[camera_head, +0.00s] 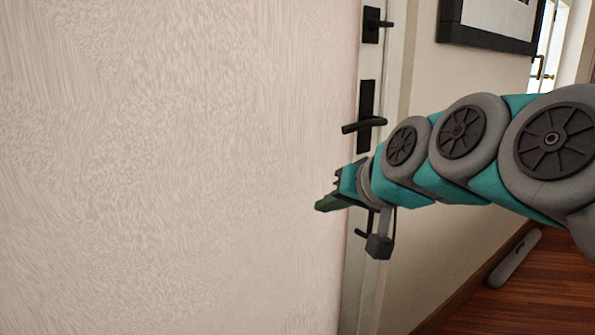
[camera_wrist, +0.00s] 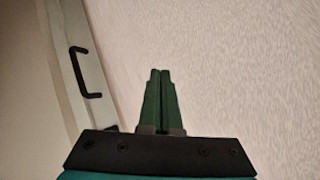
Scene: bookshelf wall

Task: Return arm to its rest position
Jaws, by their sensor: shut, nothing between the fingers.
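My gripper (camera_head: 325,204) is at the end of my arm, which reaches in from the right in the head view. The arm is stretched out toward the pale textured wall-like surface (camera_head: 180,170) on the left. In the wrist view my gripper (camera_wrist: 160,73) shows its two green fingers side by side, shut and empty. The pale surface (camera_wrist: 240,60) fills the background behind the fingers. I cannot tell whether the fingertips touch it.
A black lever handle (camera_head: 366,124) on a narrow edge is just behind the arm. A dark handle also shows in the wrist view (camera_wrist: 79,73). A framed picture (camera_head: 490,22) hangs at upper right. A grey elongated object (camera_head: 515,258) lies on the wooden floor (camera_head: 530,300).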

